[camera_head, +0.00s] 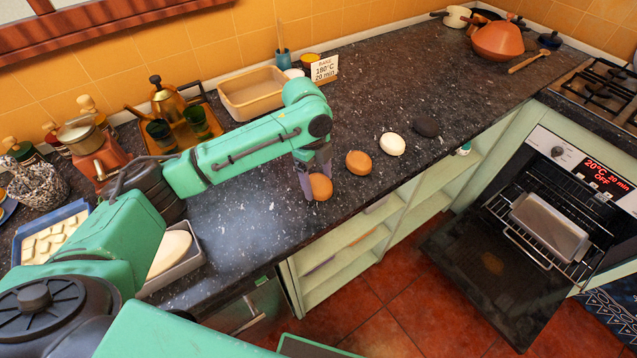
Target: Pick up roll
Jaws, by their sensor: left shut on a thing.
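An orange-brown roll (320,187) is at the counter's front part, between the fingers of my left gripper (316,184). The gripper points down and is shut on this roll. I cannot tell whether the roll touches the counter. My right gripper is not in view.
A speckled dark counter (290,225) runs to the back right. A beige baking dish (252,93) and a sign (324,69) reading 180°C, 20 min stand behind my left arm. The oven (590,170) is open at right, with a tray (550,229) on its rack. Open shelves (345,248) lie below the counter.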

